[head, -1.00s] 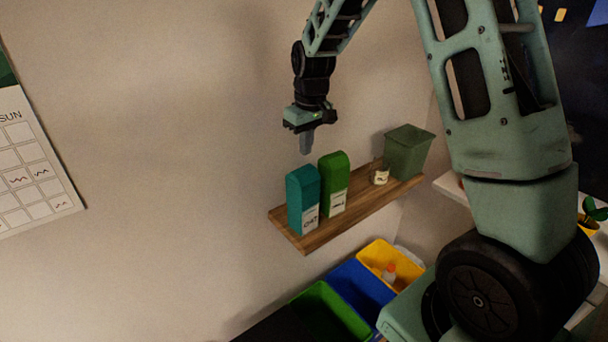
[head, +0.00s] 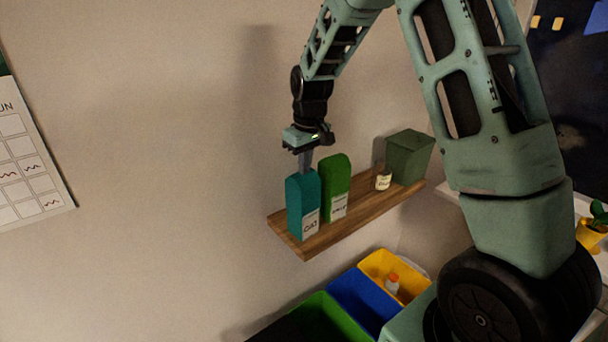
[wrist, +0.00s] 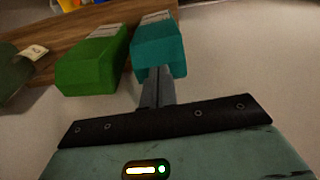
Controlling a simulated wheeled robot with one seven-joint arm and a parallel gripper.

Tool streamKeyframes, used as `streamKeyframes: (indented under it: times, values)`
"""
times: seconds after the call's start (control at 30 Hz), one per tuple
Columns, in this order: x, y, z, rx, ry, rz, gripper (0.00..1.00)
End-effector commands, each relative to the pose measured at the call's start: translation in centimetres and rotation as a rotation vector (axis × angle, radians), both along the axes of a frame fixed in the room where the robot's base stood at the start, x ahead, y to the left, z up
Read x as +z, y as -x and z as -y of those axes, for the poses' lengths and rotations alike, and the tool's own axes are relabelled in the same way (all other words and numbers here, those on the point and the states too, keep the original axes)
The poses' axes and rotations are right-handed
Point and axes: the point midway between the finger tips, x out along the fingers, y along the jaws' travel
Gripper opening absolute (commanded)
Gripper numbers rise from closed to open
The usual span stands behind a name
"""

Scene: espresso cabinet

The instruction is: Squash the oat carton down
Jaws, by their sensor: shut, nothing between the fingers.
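The oat carton (head: 303,207) is teal with a white label and stands upright at the left end of the wooden shelf (head: 345,217). My gripper (head: 305,163) is shut and empty, pointing down at the carton's top. The fingertips are at or just behind the top edge; I cannot tell if they touch it. In the wrist view the carton (wrist: 158,50) sits right at the ends of the closed fingers (wrist: 157,85). The carton looks full height.
A green carton (head: 336,188) stands close to the right of the oat carton. A small labelled jar (head: 383,180) and a dark green bin (head: 410,158) are further right. Green, blue (head: 358,299) and yellow bins lie below the shelf. The wall is close behind.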

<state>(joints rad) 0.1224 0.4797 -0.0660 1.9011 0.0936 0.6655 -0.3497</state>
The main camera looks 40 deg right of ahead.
Motion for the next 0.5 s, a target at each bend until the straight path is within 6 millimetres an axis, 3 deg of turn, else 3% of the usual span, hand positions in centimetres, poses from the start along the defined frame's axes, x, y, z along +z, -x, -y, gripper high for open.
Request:
streamKeyframes:
  times: [0.03, 0.5]
  values:
    - [-1.2, 0.1, 0.0, 0.000, -0.001, -0.003, 0.00]
    - [-6.6, 0.1, 0.0, -0.001, -0.001, -0.003, 0.00]
